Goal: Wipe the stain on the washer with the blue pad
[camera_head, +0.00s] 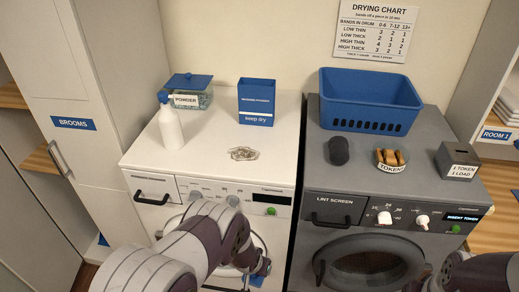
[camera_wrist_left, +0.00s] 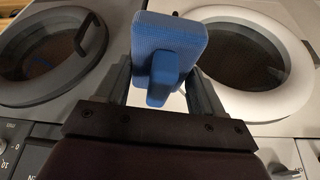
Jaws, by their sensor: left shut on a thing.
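The white washer (camera_head: 222,163) stands at the left of the dark dryer. A greyish, blotchy stain (camera_head: 243,154) lies on its top, right of the middle and toward the front. My left gripper (camera_head: 258,270) is low in front of the washer's round door, below the top. It is shut on the blue pad (camera_wrist_left: 170,45), which has a raised grip between the two fingers in the left wrist view. In the head view only small bits of blue show at the gripper. My right arm enters at the bottom right, and its gripper is not in view.
A white bottle (camera_head: 170,126), a powder box (camera_head: 190,88) and a blue keep-dry box (camera_head: 257,101) stand behind the stain. On the dryer (camera_head: 309,160) are a blue basket (camera_head: 370,98), a dark cylinder (camera_head: 339,151), a token dish (camera_head: 391,160) and a token box (camera_head: 459,160).

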